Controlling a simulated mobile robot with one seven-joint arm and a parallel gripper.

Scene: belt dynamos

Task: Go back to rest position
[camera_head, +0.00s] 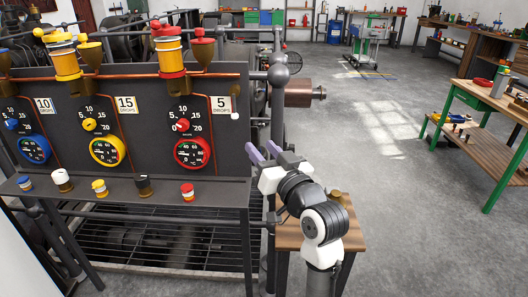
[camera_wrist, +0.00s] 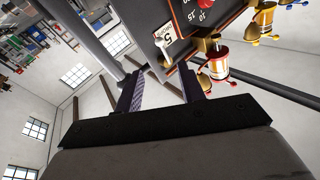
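My gripper (camera_head: 264,153) is at the right end of the dark dynamo panel (camera_head: 140,85), above a small wooden table (camera_head: 350,238). Its two purple fingers stand apart with nothing between them. In the wrist view, my gripper (camera_wrist: 163,90) also shows open and empty, and the panel (camera_wrist: 190,20) with its "5" label appears at the upper right. The panel carries blue, yellow and red gauges and dials.
Several small caps, including a red and white one (camera_head: 187,191), stand on the ledge below the panel. Grey posts and rails (camera_head: 278,90) stand beside my gripper. A green workbench (camera_head: 490,125) is at the right. The floor (camera_head: 400,210) between is clear.

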